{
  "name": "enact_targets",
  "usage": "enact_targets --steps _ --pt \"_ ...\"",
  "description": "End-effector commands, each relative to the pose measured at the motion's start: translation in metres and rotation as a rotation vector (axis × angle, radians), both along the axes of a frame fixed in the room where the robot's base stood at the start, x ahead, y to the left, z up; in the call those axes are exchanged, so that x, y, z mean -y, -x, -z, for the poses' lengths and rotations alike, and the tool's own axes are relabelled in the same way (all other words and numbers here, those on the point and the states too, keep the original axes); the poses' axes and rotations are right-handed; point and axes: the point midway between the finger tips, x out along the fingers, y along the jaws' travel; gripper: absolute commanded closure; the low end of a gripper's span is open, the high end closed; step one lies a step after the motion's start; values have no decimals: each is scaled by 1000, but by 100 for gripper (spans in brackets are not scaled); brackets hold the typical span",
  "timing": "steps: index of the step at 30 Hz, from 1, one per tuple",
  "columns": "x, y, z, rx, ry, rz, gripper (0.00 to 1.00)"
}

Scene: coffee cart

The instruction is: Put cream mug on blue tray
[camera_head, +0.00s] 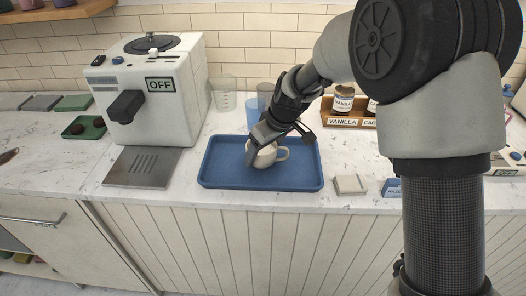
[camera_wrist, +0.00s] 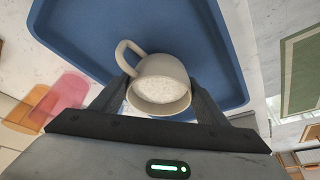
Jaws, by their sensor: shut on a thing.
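The cream mug (camera_head: 265,158) is over the middle of the blue tray (camera_head: 217,176), its handle toward the right in the head view. My gripper (camera_head: 262,143) comes down from the upper right and is shut on the mug. In the wrist view the mug (camera_wrist: 158,82) sits between the two fingers of my gripper (camera_wrist: 160,100), with pale contents or a pale inner base showing and its handle toward the upper left. The blue tray (camera_wrist: 85,40) lies behind it. I cannot tell whether the mug's base touches the tray.
A white coffee machine (camera_head: 165,85) marked OFF stands left of the tray. Clear cups (camera_head: 224,95) stand behind the tray. A wooden rack (camera_head: 343,118) with a vanilla jar is at the back right. A small beige block (camera_head: 350,185) lies right of the tray.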

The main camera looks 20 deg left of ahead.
Motion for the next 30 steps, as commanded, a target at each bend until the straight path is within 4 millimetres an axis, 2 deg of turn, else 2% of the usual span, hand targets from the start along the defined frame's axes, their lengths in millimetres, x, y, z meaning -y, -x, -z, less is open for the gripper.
enact_targets --steps 5,6,9,17,21,26,30 --pt "0 0 3 1 -1 0 69" --pt "0 0 4 -1 0 0 31" --pt "0 0 3 -1 0 0 14" --pt "0 0 3 -2 0 1 14" --pt "1 0 -4 0 0 0 14" --pt "10 5 -29 3 -2 2 14" --pt "20 11 -59 3 -2 2 14"
